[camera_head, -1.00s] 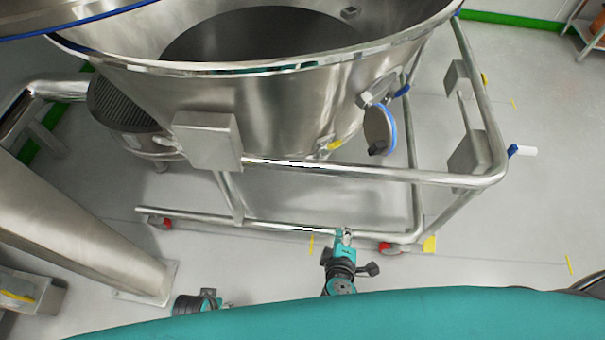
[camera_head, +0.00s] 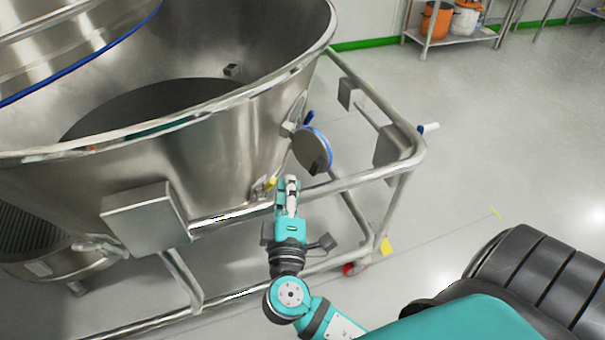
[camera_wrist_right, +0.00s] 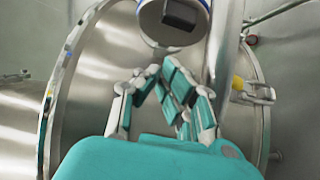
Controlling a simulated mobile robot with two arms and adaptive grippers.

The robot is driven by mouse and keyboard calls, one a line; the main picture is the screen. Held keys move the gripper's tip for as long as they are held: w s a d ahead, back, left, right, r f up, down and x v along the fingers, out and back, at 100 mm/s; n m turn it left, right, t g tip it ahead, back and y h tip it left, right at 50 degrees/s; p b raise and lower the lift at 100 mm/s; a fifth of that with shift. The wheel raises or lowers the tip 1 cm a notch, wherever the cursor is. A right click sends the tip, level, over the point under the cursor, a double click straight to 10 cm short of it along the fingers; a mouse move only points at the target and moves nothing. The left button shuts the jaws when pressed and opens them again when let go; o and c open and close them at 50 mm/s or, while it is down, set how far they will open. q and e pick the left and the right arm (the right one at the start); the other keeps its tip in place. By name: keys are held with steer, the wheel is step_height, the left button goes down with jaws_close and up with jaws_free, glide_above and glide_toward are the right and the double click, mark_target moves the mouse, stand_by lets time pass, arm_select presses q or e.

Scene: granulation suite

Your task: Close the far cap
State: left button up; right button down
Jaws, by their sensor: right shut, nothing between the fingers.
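The far cap (camera_head: 312,150) is a round metal disc with a blue rim and a dark block on its face. It hangs at the right side of the large steel bowl (camera_head: 225,150), swung out from the wall. In the right wrist view the cap (camera_wrist_right: 175,22) shows at the top, beyond the fingertips. My right gripper (camera_head: 287,184) is shut and empty, just below and left of the cap, apart from it. In the wrist view its fingers (camera_wrist_right: 160,75) meet in front of the bowl. My left gripper is not in view.
A tubular steel frame (camera_head: 395,168) with a rail runs around the bowl. A grey box (camera_head: 147,216) is fixed at the bowl's front. A yellow-marked latch (camera_wrist_right: 252,90) sits right of the fingers. Open floor (camera_head: 500,130) lies to the right.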

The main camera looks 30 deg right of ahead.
mark_target(312, 166)
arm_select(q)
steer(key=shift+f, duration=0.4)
arm_select(e)
steer(key=shift+w+d+f, duration=0.1)
steer(key=shift+w+d, duration=0.1)
steer(key=shift+d, duration=0.5)
steer(key=shift+w+d+f, duration=0.1)
steer(key=shift+w+d, duration=0.1)
steer(key=shift+d, duration=0.55)
steer(key=shift+w+d+f, duration=0.1)
steer(key=shift+w+d, duration=0.1)
steer(key=shift+d, duration=0.5)
steer(key=shift+s+d, duration=0.1)
steer(key=shift+d, duration=0.15)
steer(key=shift+s+d+f+b, duration=0.1)
steer(key=shift+d+f+b, duration=0.05)
steer(key=shift+d+b, duration=0.2)
steer(key=shift+d, duration=0.25)
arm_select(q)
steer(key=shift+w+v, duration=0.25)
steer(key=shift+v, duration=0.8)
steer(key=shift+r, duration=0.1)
